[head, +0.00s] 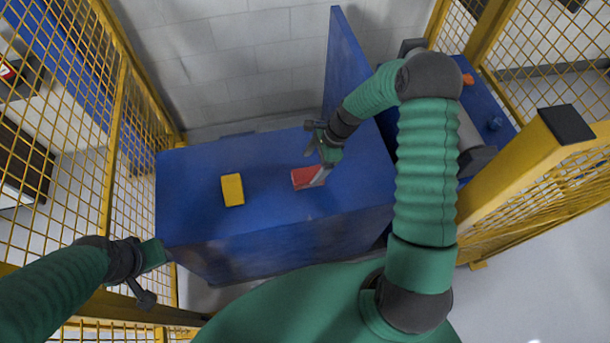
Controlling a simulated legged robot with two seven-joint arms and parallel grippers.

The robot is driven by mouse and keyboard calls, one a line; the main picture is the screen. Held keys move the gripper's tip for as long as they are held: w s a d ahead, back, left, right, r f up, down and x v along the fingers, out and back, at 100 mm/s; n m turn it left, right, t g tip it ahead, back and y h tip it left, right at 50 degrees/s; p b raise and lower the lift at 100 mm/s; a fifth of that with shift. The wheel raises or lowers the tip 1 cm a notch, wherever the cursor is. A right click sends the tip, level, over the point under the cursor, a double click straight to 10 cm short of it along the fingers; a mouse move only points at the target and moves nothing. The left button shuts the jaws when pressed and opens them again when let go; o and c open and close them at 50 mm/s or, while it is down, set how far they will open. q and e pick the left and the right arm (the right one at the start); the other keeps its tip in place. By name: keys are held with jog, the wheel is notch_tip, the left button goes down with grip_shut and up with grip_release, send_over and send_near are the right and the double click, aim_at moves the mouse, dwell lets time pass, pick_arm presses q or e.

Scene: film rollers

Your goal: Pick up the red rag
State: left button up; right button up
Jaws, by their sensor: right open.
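The red rag (304,178) lies flat on top of the blue table (190,190), right of the table's middle. My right gripper (315,165) is open and comes down from the upper right just above the rag. Its fingers overlap the rag's right part in the picture, and I cannot tell whether they touch it. My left gripper (142,290) is off the table's front left corner, away from the rag. Its fingers are too small to read.
A yellow block (232,189) lies left of the rag on the table. A blue upright panel (345,70) stands at the table's right back. Yellow mesh fences (110,90) close both sides. Rollers and blue machinery stand beyond the panel at right. The table's left part is clear.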

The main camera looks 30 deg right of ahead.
aim_at(310, 174)
jog(key=shift+a+f, duration=0.15)
jog(key=shift+f, duration=0.25)
jog(key=f, duration=0.2)
jog(key=f+p, duration=0.1)
jog(key=f, duration=0.1)
jog(key=shift+a, duration=0.2)
jog(key=shift+d+f, duration=0.1)
jog(key=shift+f, duration=0.1)
jog(key=shift+w+a, duration=0.1)
jog(key=shift+a, duration=0.4)
jog(key=shift+d, duration=0.3)
jog(key=c, duration=1.4)
jog(key=shift+a, duration=0.1)
jog(key=shift+c, duration=0.3)
